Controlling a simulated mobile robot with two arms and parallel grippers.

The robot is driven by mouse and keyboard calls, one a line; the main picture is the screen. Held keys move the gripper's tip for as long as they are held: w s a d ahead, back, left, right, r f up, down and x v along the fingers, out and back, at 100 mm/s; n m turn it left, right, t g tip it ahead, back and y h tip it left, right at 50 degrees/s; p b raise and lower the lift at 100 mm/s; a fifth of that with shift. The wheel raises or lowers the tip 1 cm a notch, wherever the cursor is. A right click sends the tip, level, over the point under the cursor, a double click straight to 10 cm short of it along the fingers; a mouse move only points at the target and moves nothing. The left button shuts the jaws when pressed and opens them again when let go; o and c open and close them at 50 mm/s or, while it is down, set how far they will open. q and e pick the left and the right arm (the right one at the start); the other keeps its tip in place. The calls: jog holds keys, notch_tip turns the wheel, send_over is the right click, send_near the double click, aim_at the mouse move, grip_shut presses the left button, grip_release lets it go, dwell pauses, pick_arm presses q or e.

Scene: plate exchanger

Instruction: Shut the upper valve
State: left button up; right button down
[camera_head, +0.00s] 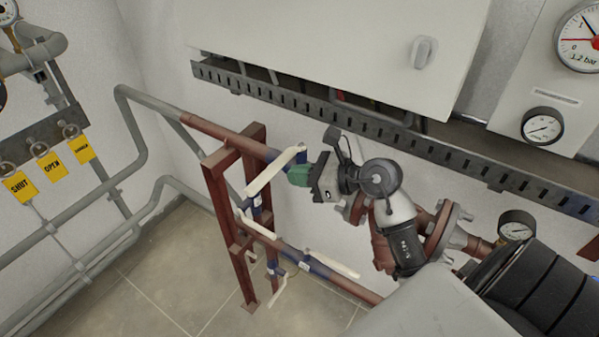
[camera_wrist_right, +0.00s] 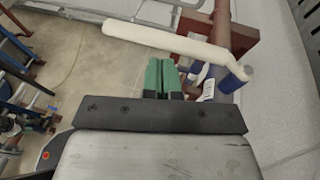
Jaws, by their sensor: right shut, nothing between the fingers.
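The upper valve's cream lever (camera_head: 275,171) sits on the upper pipe at a blue fitting and points out across the pipe, down and to the left. In the right wrist view the lever (camera_wrist_right: 165,41) lies across the picture just beyond my fingertips, its pivot end at a blue fitting (camera_wrist_right: 233,79). My right gripper (camera_head: 300,175) has green fingers, shut together and empty, close beside the lever near its pivot end. The shut fingers also show in the right wrist view (camera_wrist_right: 162,76). I cannot tell whether they touch the lever. My left gripper is out of view.
A red steel frame (camera_head: 227,222) stands left of the valve. Lower levers (camera_head: 332,263) sit on the pipe below. A slotted tray (camera_head: 400,140) and a cabinet (camera_head: 340,50) are above. Yellow tags (camera_head: 20,186) hang at left. The floor (camera_head: 170,275) is clear at lower left.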

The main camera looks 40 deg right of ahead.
aim_at(278, 166)
jog(key=shift+w+a+b, duration=0.5)
jog(key=shift+w+a, duration=0.5)
jog(key=shift+a, duration=0.1)
jog(key=shift+s, duration=0.1)
